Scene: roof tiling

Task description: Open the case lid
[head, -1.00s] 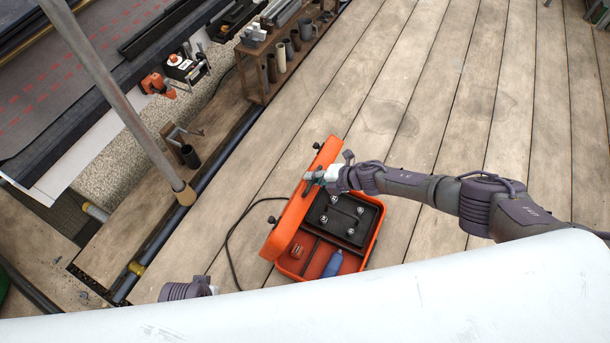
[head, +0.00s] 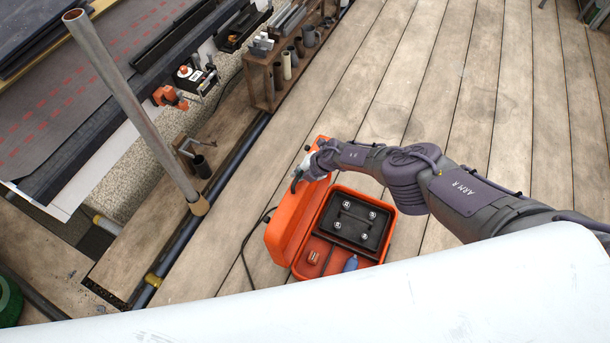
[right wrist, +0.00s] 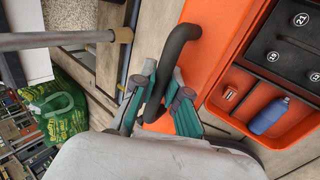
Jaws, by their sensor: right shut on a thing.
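The orange case (head: 385,240) stands open on the plank floor. Its orange lid (head: 284,232) is swung up and back to the left of the tray. Inside are a black insert (head: 352,222) with round numbered marks, a blue bottle (head: 350,263) and a small tan piece (head: 313,257). My right gripper (head: 300,175) is at the far end of the lid. In the right wrist view the gripper (right wrist: 162,100) is shut around the dark curved handle (right wrist: 172,58) on the lid (right wrist: 215,50). My left gripper is not in view.
A metal pole (head: 135,105) rises to the left of the case. A wooden rack with tubes (head: 270,80) stands beyond it. A black cable (head: 246,250) lies left of the lid. A green bag (right wrist: 55,115) shows in the right wrist view. The planks on the right are clear.

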